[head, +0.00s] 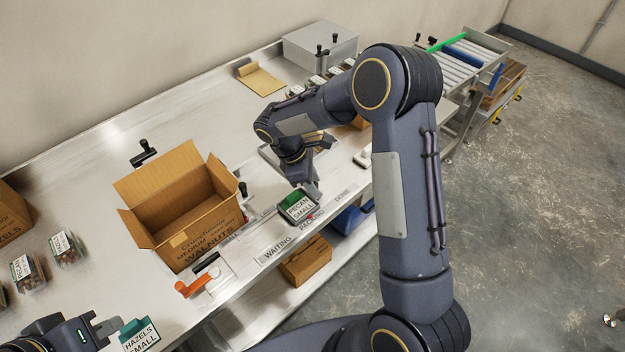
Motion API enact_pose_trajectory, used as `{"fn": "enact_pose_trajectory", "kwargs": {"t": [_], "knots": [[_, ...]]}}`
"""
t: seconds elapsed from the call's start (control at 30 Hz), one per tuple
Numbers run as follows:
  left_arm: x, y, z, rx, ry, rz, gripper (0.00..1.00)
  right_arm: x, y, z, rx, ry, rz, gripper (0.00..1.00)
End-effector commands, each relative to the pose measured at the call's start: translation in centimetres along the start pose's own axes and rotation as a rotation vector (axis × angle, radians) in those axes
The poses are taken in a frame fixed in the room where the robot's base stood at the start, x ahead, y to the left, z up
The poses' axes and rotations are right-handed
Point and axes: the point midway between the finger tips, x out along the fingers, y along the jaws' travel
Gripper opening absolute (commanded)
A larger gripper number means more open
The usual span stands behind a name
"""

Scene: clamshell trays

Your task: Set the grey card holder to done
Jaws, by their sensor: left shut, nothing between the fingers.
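A card holder with a dark grey frame, a green top and a card reading PECAN SMALL (299,207) stands at the table's front edge, beside the PACKING label. The edge strip reads WAITING (276,249), PACKING (311,218) and DONE (342,195), from left to right. My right gripper (312,188) points down right at the back of this holder; whether its fingers grip it is hidden. My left gripper (108,326) is shut and empty at the bottom left, close to a teal holder with a HAZELS SMALL card (139,337).
An open walnuts carton (190,225) stands left of the holder, with an orange-handled tool (196,284) in front. Clamshells of pecans (67,248) lie at the far left. My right arm covers the table's right part.

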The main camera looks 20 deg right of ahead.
Motion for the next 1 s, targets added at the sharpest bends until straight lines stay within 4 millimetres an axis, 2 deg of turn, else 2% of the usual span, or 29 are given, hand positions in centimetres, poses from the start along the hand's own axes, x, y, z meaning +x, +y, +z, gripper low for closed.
{"fn": "enact_pose_trajectory", "kwargs": {"t": [0.03,0.2,0.27,0.57,0.9,1.0], "knots": [[0.0,0.0,0.0,0.0,0.0,0.0,0.0,0.0,0.0,0.0,0.0,0.0,0.0,0.27],[0.0,0.0,0.0,0.0,0.0,0.0,0.0,0.0,0.0,0.0,0.0,0.0,0.0,0.05],[0.0,0.0,0.0,0.0,0.0,0.0,0.0,-0.1,0.0,0.0,0.0,0.0,0.0,0.0],[0.0,0.0,0.0,0.0,0.0,0.0,0.0,0.1,0.5,0.4,0.003,0.001,0.0,0.0],[-0.2,0.1,-0.1,0.0,0.0,0.0,0.0,2.3,6.3,5.8,0.008,0.001,0.001,0.0],[-0.2,0.1,-0.1,0.0,0.0,0.0,0.0,2.7,7.5,6.8,0.005,0.002,0.002,0.0]]}}
